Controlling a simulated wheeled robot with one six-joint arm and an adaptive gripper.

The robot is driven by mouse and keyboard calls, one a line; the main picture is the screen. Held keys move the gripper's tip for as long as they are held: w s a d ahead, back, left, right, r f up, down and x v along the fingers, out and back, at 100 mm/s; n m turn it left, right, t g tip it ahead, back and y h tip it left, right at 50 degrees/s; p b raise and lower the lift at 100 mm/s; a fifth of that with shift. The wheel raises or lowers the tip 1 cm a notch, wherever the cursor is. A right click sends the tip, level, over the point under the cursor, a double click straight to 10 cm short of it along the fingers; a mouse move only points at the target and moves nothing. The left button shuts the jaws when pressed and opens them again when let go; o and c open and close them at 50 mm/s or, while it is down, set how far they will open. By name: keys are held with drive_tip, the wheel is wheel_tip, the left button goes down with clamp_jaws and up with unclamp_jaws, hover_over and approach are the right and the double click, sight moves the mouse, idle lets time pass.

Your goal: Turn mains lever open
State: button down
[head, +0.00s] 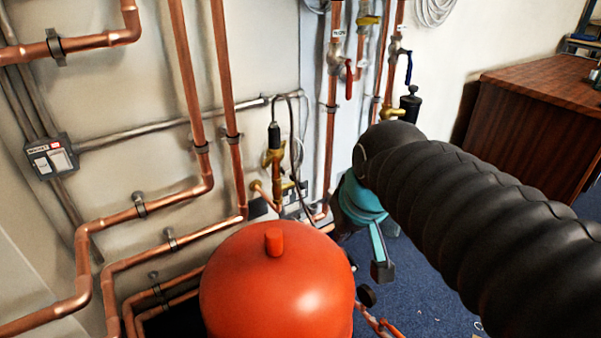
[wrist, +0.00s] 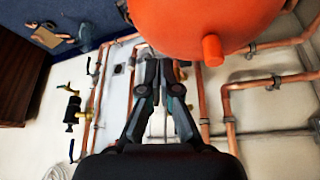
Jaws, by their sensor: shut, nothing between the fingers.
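A red lever (head: 349,81) hangs downward beside a vertical copper pipe on the back wall in the head view. A small white label (head: 339,33) sits on the pipe above it; its text is too small to read surely, so I cannot confirm this is the mains lever. A blue lever (head: 408,68) hangs on the pipe to its right. My gripper (wrist: 158,63) is shut and empty in the wrist view, its fingertips close to the red vessel's edge in the picture. In the head view my arm hides most of the gripper. I cannot make out the red lever in the wrist view.
A large red vessel (head: 277,285) stands in the front, left of my arm. Copper pipes (head: 188,80) run along the wall. A black-topped brass fitting (head: 411,103) sticks out below the blue lever. A wooden cabinet (head: 535,125) stands right; blue carpet (head: 430,290) is partly clear.

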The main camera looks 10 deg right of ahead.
drive_tip(key=w+r, duration=0.3)
drive_tip(key=w, duration=0.6)
drive_tip(key=n+g+y, duration=0.1)
drive_tip(key=n+g, duration=0.1)
drive_tip(key=n, duration=0.2)
hover_over(301, 183)
drive_tip(key=s+d, duration=0.1)
drive_tip(key=s, duration=0.2)
wheel_tip(301, 183, down, 4)
drive_tip(key=x, duration=0.4)
drive_tip(key=s+x, duration=0.1)
drive_tip(key=x, duration=0.8)
drive_tip(key=shift+s+d+f, duration=0.15)
drive_tip(key=shift+d+f, duration=0.1)
drive_tip(key=shift+f, duration=0.1)
